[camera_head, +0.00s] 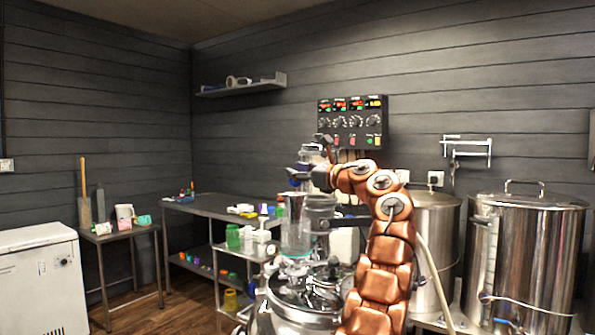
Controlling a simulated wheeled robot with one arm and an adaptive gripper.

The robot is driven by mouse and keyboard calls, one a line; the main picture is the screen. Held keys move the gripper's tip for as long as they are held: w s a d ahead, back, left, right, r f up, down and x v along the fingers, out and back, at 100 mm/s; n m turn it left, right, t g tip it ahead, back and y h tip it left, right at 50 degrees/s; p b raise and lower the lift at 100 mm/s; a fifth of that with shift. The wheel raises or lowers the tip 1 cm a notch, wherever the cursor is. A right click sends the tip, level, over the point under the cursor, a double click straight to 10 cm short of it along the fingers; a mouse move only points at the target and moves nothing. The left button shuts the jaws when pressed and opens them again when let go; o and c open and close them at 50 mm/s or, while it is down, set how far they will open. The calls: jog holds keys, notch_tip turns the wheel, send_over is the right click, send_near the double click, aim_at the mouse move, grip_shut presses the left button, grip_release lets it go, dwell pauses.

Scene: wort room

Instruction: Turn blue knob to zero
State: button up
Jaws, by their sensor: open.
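A dark control panel (352,104) hangs on the back wall. It has red and yellow digital displays on top, a row of round dark knobs (356,122) with pale marks below them, and small coloured buttons along the bottom. I cannot make out a blue knob or its setting at this size. My gripper (300,175) is open, at the end of my copper arm, left of and below the panel in the picture and apart from the knobs. Its fingers are small and partly lost against the glassware behind.
A steel kettle (315,313) stands low in front. Large steel tanks (528,250) stand at right. A metal table (220,207) with glassware and coloured containers stands behind. A white chest freezer (42,285) is at left. Some floor (185,300) is clear.

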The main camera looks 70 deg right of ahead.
jog(key=shift+d+f, duration=0.3)
jog(key=shift+f, duration=0.55)
jog(key=shift+d, duration=0.25)
jog(key=shift+a+r, duration=0.15)
jog(key=shift+r, duration=0.15)
jog(key=shift+s, duration=0.15)
jog(key=shift+s+a+r, duration=0.15)
jog(key=shift+s+a, duration=0.05)
jog(key=shift+s, duration=0.3)
jog(key=v, duration=1)
jog(key=shift+s+f, duration=0.2)
jog(key=shift+s, duration=0.1)
